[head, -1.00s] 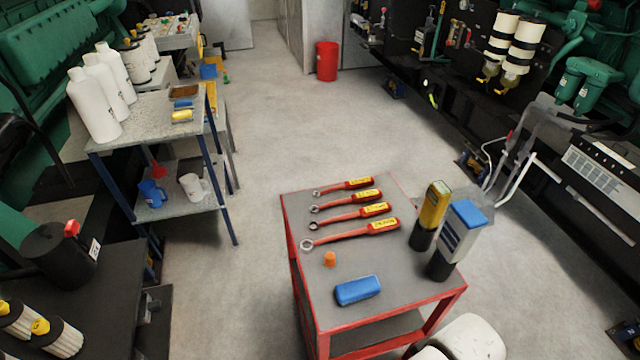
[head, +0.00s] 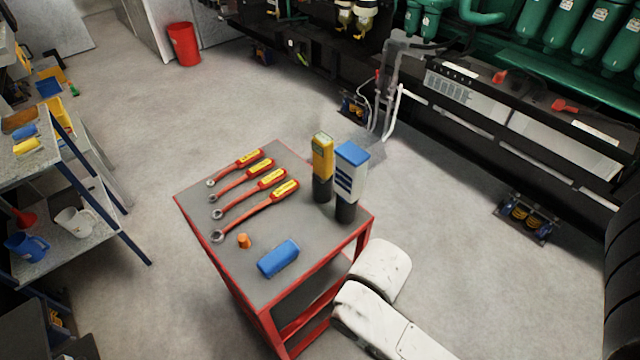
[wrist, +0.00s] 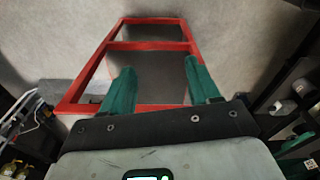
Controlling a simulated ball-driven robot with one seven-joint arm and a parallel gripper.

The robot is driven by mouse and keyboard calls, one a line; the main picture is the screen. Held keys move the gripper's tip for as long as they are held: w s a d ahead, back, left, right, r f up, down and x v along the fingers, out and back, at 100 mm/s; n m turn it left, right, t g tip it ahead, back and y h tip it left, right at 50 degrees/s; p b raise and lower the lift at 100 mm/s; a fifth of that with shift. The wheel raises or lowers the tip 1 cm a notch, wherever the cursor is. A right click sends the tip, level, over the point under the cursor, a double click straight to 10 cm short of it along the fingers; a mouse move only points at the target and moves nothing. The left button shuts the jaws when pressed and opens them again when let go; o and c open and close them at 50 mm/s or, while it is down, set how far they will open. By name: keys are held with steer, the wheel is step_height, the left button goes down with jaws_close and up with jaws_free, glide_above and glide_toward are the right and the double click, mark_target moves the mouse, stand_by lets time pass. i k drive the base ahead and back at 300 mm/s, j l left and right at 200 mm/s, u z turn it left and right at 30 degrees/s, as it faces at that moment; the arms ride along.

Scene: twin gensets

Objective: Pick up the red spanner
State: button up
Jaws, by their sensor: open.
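Several red spanners with yellow labels lie side by side on the grey top of a red trolley (head: 195,222) in the head view. The nearest and longest spanner (head: 255,210) has its ring end toward the left. Behind it lie another spanner (head: 245,195) and, further back, two more, the farthest being the shortest spanner (head: 235,167). In the wrist view my gripper (wrist: 158,70) has two green fingers spread apart with nothing between them. The red trolley frame (wrist: 150,45) shows beyond the fingers. No spanner is visible in the wrist view, and my gripper is out of the head view.
An orange plug (head: 244,241) and a blue case (head: 278,259) lie in front of the spanners. A yellow tester (head: 322,158) and a grey-blue device (head: 350,172) stand upright at the right. A blue-legged shelf (head: 110,215) stands left, a red bin (head: 184,44) behind. Floor between is clear.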

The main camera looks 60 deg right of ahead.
mark_target(276, 196)
steer(key=z, duration=3.05)
steer(key=u, duration=2.6)
steer(key=z, duration=0.7)
steer(key=i+l+z, duration=0.35)
steer(key=i, duration=0.25)
steer(key=i+z, duration=0.4)
steer(key=i, duration=0.15)
